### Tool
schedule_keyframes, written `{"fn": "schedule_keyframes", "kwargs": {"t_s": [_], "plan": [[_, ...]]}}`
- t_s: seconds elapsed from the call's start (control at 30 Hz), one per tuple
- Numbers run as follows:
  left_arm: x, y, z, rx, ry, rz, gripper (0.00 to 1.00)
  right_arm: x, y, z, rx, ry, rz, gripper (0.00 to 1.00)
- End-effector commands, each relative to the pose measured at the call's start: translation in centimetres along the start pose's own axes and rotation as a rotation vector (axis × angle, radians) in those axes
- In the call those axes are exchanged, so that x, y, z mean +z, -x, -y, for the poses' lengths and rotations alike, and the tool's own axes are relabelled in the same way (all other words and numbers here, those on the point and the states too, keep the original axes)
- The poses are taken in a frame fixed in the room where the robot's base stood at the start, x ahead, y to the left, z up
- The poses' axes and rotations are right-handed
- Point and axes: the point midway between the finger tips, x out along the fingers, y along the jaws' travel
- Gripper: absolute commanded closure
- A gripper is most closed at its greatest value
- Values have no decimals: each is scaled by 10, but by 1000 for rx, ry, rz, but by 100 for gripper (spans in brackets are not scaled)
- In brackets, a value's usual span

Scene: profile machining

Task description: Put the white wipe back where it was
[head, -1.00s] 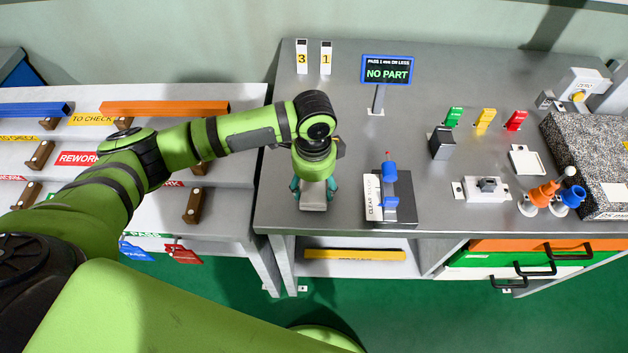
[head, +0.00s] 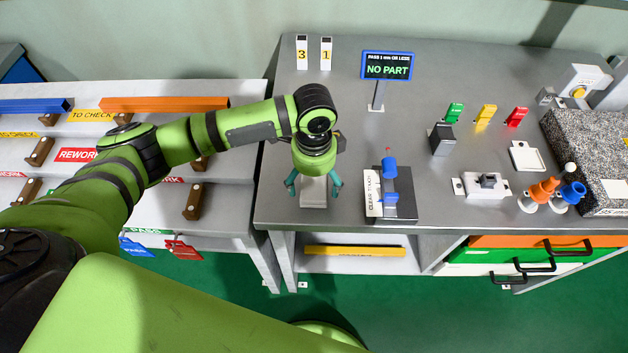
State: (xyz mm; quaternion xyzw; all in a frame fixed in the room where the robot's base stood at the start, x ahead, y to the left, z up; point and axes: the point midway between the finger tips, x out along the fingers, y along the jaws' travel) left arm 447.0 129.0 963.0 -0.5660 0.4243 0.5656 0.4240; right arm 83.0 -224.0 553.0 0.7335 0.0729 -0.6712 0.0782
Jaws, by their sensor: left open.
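A pale, whitish block-like thing (head: 314,192), which looks like the white wipe, stands on the grey bench near its front left edge. My left gripper (head: 314,186) points down over it from above. Its two teal fingers are spread, one on each side of the pale thing, with a gap showing on both sides. The top of the thing is hidden under the gripper's body. My right gripper is not in view.
A dark fixture with a blue clamp (head: 390,180) stands just right of the gripper. A "NO PART" display (head: 387,67) and number tags 3 (head: 302,53) and 1 (head: 326,54) stand behind. Sloped racks (head: 235,160) lie left. The bench between gripper and tags is clear.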

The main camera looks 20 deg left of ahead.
Motion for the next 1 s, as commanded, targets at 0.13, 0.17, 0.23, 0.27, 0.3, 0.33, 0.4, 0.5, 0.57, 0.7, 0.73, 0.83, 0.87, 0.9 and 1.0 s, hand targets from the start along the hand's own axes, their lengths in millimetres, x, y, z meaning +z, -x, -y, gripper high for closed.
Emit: {"fn": "schedule_keyframes", "kwargs": {"t_s": [0.13, 0.17, 0.23, 0.27, 0.3, 0.33, 0.4, 0.5, 0.57, 0.7, 0.73, 0.83, 0.87, 0.9, 1.0], "plan": [[-1, 27, 2, -6, -1, -6, 10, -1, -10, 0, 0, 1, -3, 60], [-1, 34, 2, -6, -2, -5, 10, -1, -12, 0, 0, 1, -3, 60], [-1, 50, 2, -7, 0, -6, 10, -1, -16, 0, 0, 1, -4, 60], [-1, 56, 1, -6, -1, -4, 10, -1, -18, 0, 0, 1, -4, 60], [-1, 65, 1, -6, -2, -5, 10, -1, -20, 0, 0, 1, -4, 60], [-1, 71, 1, -6, -1, -5, 10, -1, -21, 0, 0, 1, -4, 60], [-1, 84, 1, -6, 0, -5, 10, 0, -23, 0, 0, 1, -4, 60], [-1, 98, 1, -4, 0, -3, 10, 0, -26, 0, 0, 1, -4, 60], [0, 104, 1, -2, 0, -3, 10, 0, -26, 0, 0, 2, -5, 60], [0, 112, 0, -1, 1, -1, 10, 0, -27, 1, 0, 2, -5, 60], [0, 112, 0, 0, 1, -1, 10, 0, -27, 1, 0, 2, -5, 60], [0, 112, 0, 0, 1, -1, 10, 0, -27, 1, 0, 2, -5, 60], [0, 112, 0, 0, 1, -1, 10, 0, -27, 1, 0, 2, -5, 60], [0, 112, 0, 0, 1, -1, 10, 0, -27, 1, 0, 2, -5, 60], [0, 112, 0, 0, 1, -1, 10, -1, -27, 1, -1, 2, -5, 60]]}}
